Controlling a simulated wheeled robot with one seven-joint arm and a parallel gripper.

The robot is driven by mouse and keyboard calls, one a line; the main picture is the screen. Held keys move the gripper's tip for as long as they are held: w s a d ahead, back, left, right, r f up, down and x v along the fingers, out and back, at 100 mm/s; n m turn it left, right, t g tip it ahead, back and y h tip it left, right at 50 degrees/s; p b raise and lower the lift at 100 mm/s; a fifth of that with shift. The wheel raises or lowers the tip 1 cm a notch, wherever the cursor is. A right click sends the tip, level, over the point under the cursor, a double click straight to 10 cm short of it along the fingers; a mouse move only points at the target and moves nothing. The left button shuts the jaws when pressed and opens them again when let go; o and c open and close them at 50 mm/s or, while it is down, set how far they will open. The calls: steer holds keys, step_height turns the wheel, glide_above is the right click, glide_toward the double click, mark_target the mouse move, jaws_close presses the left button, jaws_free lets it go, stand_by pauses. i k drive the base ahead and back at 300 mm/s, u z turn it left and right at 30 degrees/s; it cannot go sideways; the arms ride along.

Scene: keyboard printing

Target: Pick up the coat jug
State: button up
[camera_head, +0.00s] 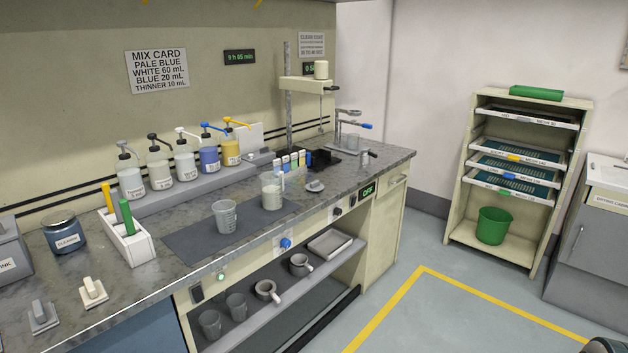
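No vessel carries a readable "coat" label, so I cannot tell for sure which is the coat jug. Two small grey handled jugs stand on the shelf under the bench: one nearer (267,290) and one farther right (300,264). A grey measuring cup (225,216) stands on the dark mat (190,241) on the bench. A clear jar with pale contents (272,190) stands at the mat's right end. My gripper is not in view.
Two grey cups (210,323) stand left on the lower shelf, a shallow tray (330,243) right. Pump bottles (160,173) line the bench back. A screen rack (461,161) with a green bucket (493,225) stands right. The floor (440,315) before the bench is clear.

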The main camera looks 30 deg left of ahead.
mark_target(272, 183)
steer(key=u, duration=0.5)
steer(key=i, duration=1.8)
steer(key=u, duration=1.35)
steer(key=i, duration=1.3)
steer(key=u, duration=0.55)
